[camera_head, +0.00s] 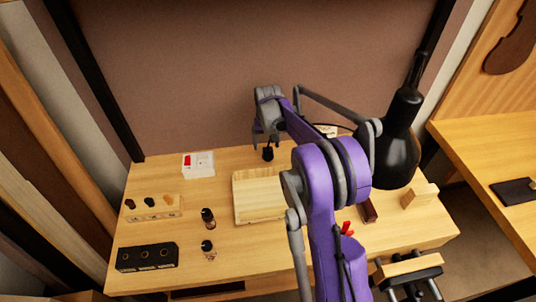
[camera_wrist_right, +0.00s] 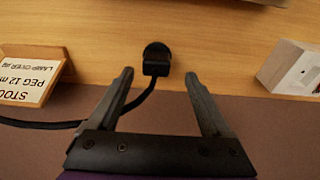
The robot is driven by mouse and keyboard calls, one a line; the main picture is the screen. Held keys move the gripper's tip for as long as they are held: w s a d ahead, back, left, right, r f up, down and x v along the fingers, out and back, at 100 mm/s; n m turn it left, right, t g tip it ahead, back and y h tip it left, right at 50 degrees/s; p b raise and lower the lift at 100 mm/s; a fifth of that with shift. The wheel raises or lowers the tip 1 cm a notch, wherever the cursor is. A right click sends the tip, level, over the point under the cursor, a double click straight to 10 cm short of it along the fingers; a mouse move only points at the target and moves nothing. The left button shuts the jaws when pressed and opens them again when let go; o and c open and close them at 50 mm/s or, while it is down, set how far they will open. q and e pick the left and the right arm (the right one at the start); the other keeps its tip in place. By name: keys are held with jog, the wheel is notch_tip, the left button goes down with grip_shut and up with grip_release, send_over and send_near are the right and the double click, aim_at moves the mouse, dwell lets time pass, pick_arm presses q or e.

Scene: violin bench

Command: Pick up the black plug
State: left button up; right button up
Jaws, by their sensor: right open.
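The black plug (camera_wrist_right: 157,62) lies on the wooden bench top (camera_wrist_right: 225,25) in the right wrist view, with a black round part at its far end. A black cable (camera_wrist_right: 100,122) runs from it to the left, passing by the left finger. In the head view the plug (camera_head: 268,154) shows small and dark near the back of the bench. My right gripper (camera_wrist_right: 159,76) is open and empty, its fingertips apart on either side of the plug; I cannot tell their height above it. In the head view this gripper (camera_head: 267,142) is right by the plug. My left gripper is out of view.
A printed card (camera_wrist_right: 28,80) and a white box (camera_wrist_right: 292,68) flank the plug. The bench also holds a wooden board (camera_head: 244,199), peg rack (camera_head: 150,214), black holed block (camera_head: 148,258), two small bottles (camera_head: 208,218) and a wood block (camera_head: 420,195).

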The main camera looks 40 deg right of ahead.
aim_at(268, 148)
jog(key=f, duration=0.4)
jog(key=shift+w+d+f, duration=0.1)
jog(key=shift+d+f, duration=0.1)
jog(key=shift+d, duration=0.15)
jog(key=shift+c, duration=0.3)
grip_shut()
jog(key=shift+r, duration=0.1)
notch_tip(268, 148, up, 10)
jog(key=shift+f, duration=0.1)
